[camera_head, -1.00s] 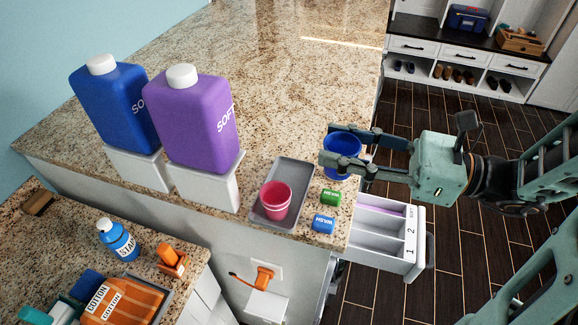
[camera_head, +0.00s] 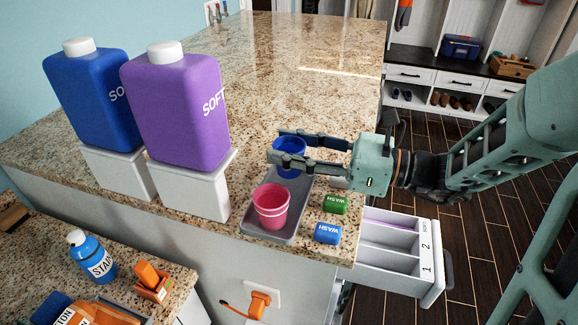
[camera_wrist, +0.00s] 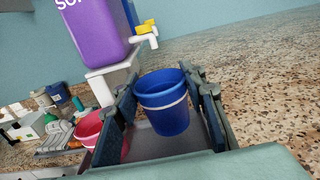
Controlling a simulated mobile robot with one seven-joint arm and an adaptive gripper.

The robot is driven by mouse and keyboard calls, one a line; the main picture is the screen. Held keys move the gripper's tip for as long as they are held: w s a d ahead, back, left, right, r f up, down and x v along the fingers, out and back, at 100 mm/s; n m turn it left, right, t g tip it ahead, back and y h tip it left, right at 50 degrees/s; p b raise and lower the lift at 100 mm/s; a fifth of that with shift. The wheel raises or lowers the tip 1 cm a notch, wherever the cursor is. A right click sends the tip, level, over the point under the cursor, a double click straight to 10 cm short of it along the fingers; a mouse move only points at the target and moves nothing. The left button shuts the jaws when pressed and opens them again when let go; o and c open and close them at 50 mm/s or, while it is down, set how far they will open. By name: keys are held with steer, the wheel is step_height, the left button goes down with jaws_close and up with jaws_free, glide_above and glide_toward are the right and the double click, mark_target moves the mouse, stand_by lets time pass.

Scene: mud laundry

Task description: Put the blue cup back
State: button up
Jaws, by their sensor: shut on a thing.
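The blue cup (camera_head: 290,146) is between the fingers of my gripper (camera_head: 283,149), which is shut on it. It is upright over the back end of the grey tray (camera_head: 247,221); whether its base touches the tray is hidden in the head view. The blue cup also shows in the wrist view (camera_wrist: 163,103), between both fingers (camera_wrist: 166,97), with the grey tray below. A pink cup (camera_head: 271,208) stands in the front part of the tray, just in front of the blue cup. It is partly hidden behind a finger in the wrist view (camera_wrist: 88,128).
A purple bottle (camera_head: 178,110) and a blue bottle (camera_head: 88,95) stand on white blocks left of the tray. Green (camera_head: 335,204) and blue (camera_head: 327,233) small packs lie right of it. An open drawer (camera_head: 400,262) juts out below. The counter behind is clear.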

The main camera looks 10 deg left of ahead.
steer(key=shift+f+b, duration=1.15)
steer(key=shift+f, duration=0.45)
steer(key=shift+f, duration=0.2)
steer(key=o, duration=0.9)
steer(key=shift+o, duration=0.2)
steer(key=shift+r, duration=0.15)
steer(key=shift+d, duration=0.25)
steer(key=d, duration=0.7)
steer(key=s+d, duration=0.1)
steer(key=d, duration=0.3)
steer(key=shift+d, duration=0.25)
